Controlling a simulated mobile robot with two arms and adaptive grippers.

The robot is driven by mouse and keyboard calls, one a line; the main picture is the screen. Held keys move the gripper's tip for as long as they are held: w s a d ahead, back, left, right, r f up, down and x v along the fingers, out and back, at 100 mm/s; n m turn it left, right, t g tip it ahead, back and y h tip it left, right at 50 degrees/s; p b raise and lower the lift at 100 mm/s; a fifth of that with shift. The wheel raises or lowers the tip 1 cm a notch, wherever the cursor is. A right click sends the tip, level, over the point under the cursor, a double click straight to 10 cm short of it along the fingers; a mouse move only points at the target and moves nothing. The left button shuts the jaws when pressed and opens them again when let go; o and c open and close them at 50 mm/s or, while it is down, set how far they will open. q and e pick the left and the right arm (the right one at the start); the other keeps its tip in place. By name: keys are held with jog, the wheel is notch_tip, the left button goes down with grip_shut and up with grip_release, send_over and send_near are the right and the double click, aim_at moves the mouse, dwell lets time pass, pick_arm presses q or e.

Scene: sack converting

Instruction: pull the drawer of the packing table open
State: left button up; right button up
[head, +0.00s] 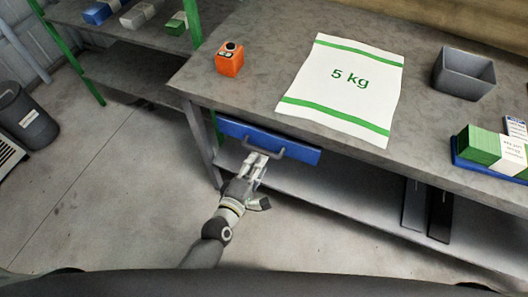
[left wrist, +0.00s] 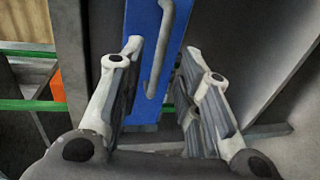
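The drawer (head: 300,154) has a blue front with a grey bar handle (head: 279,155) and sits under the front edge of the packing table (head: 215,95). It looks closed or nearly so. My left gripper (head: 258,160) is in front of the drawer with its fingertips at the handle. In the left wrist view, the two fingers are spread apart, with the blue drawer front (left wrist: 140,60) and the handle (left wrist: 167,50) showing between them. The fingers do not look closed on the handle; whether they touch it I cannot tell. My right gripper is not in view.
On the tabletop are an orange device (head: 229,62), a white 5 kg sack (head: 340,85), a grey bin (head: 463,75) and a blue tray (head: 466,165) with green-and-white packs. A lower shelf (head: 330,190) runs beneath. The floor (head: 120,190) left of my arm is clear.

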aim_at(264, 153)
pick_arm(q)
jog(key=x, duration=0.6)
jog(key=shift+w+f, duration=0.1)
grip_shut()
